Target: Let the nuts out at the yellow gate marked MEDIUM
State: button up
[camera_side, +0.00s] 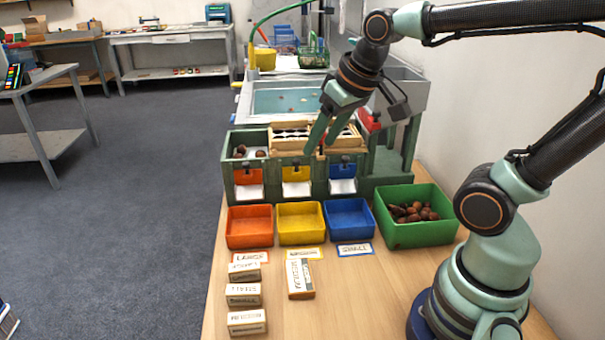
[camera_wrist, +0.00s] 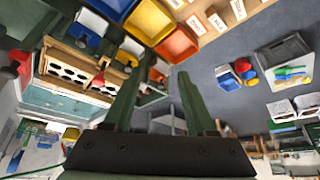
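The yellow gate (camera_side: 295,173) is the middle of three gates on the front of the green sorter, with a white chute under it; it also shows in the wrist view (camera_wrist: 126,59). It looks lowered, and I see no nuts on its chute. The empty yellow tray (camera_side: 301,224) stands below it, with a yellow-edged label in front. My gripper (camera_side: 318,148) hangs above and slightly right of the yellow gate, near the wooden sorting grid. Its fingers are apart and empty in the wrist view (camera_wrist: 159,78). Dark nuts (camera_side: 250,153) show in the sorter's left top compartment.
An orange gate (camera_side: 248,176) and a blue gate (camera_side: 342,169) flank the yellow one, above empty orange (camera_side: 249,227) and blue (camera_side: 349,219) trays. A green bin (camera_side: 418,236) of chestnuts stands to the right. Several small labelled boxes (camera_side: 300,280) lie in front.

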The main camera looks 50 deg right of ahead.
aim_at(296, 161)
jog(key=w+d+m+g, duration=0.1)
jog(key=w+d+m, duration=0.2)
jog(key=w+d, duration=0.45)
jog(key=shift+h, duration=0.4)
jog(key=x, duration=1.2)
jog(key=shift+w+f, duration=0.3)
jog(key=shift+w, duration=0.05)
grip_shut()
jog(key=shift+a, duration=0.1)
jog(key=shift+a+r, duration=0.1)
